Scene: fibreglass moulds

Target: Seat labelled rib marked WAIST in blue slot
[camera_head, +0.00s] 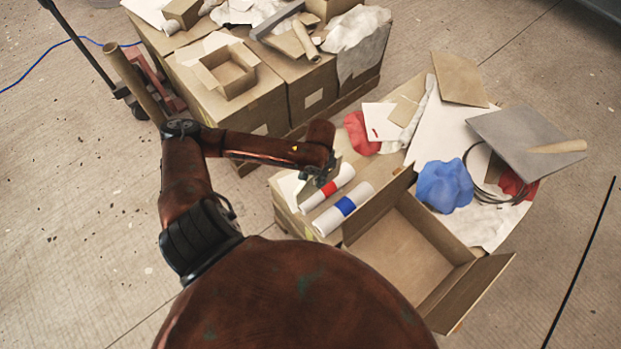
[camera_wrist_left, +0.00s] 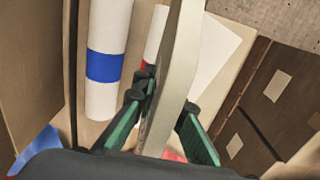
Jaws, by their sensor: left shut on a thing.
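My left gripper (camera_head: 322,178) is over the near-left part of the right-hand worktop, beside two white rolls. In the left wrist view its green fingers (camera_wrist_left: 163,108) are shut on a flat, pale beige board (camera_wrist_left: 178,65), which looks like the rib. The board stands on edge between the fingers; no WAIST marking can be read. The blue-banded roll (camera_head: 343,208) lies nearer my body than the red-banded roll (camera_head: 328,188). The blue-banded roll shows clear of the board in the wrist view (camera_wrist_left: 102,65); the board partly hides the red-banded one. I cannot make out a blue slot. My right gripper is out of view.
An open, empty cardboard box (camera_head: 405,250) stands close beside the rolls, flaps spread. Beyond it lie a blue cloth (camera_head: 444,185), a grey sheet (camera_head: 515,138), cable loops and a red cloth (camera_head: 360,133). Other cartons (camera_head: 240,100) carry clutter at the back.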

